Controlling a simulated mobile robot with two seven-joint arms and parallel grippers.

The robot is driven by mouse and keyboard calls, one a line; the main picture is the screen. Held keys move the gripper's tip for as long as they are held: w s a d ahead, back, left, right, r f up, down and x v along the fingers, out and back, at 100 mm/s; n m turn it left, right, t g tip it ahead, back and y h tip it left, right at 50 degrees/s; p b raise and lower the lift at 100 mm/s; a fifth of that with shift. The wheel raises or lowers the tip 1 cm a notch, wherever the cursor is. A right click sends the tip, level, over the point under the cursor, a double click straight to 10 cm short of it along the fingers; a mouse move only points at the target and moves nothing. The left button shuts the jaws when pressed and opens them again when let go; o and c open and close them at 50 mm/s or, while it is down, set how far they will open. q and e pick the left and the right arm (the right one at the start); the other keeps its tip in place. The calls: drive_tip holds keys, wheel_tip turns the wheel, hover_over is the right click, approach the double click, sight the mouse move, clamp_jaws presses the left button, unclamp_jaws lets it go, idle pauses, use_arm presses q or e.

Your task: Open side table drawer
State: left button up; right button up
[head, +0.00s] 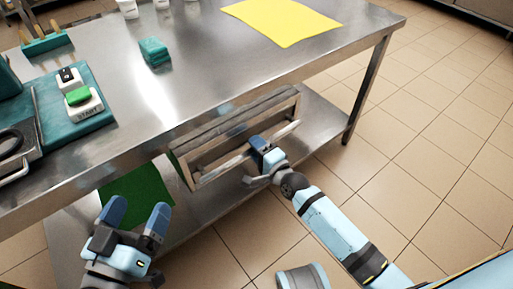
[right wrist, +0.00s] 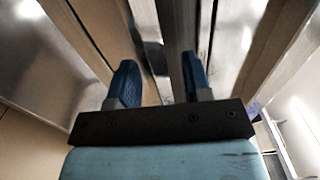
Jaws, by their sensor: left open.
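The side table (head: 200,75) is a long steel table with a lower shelf. Its drawer (head: 240,130) is a grey, wood-grained unit under the front edge, with a long bar handle (head: 225,168) along its front. How far the drawer is out I cannot tell. My right gripper (head: 262,160) is at the handle, right of its middle. In the right wrist view its two blue fingers (right wrist: 158,82) stand apart around the bar, with a gap visible on the left side. My left gripper (head: 138,222) is open and empty, left of and below the drawer.
A green item (head: 138,197) is below the table, behind my left gripper. Tiled floor (head: 430,130) is clear at the right.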

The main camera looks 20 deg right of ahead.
clamp_jaws()
use_arm(q)
drive_tip(key=shift+r, duration=0.1)
use_arm(e)
drive_tip(key=shift+s, duration=0.1)
